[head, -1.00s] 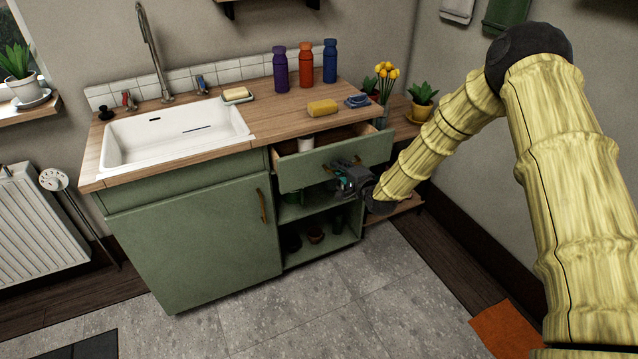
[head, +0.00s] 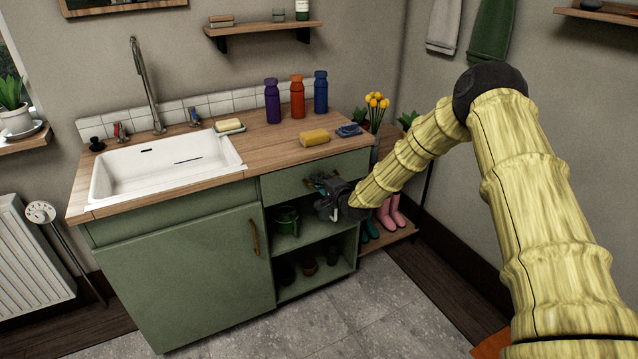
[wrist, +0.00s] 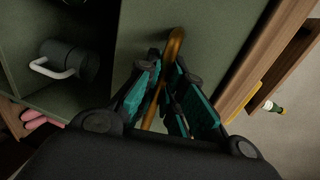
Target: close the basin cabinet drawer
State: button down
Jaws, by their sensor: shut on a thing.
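The basin cabinet (head: 185,275) is green with a wooden top and a white basin (head: 165,165). Its drawer (head: 285,186) is at the upper right, under the counter; its front sits about flush with the cabinet, and no open gap shows above it. My gripper (head: 322,184) is at the drawer front. In the wrist view my gripper (wrist: 165,105) has its teal-padded fingers on either side of the brass bar handle (wrist: 176,46), shut on it. My wrist hides part of the drawer's right side in the head view.
Open shelves below the drawer hold a green watering can (head: 287,220) and pots. Bottles, a yellow sponge (head: 314,137) and a blue cloth (head: 348,130) are on the counter. Pink boots (head: 391,213) stand on a low shelf at right. The floor (head: 340,315) in front is clear.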

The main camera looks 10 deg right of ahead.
jog(key=c, duration=1.8)
grip_release()
jog(key=shift+w+a+r, duration=0.1)
jog(key=shift+w, duration=0.15)
jog(key=v, duration=1.2)
jog(key=shift+s, duration=0.1)
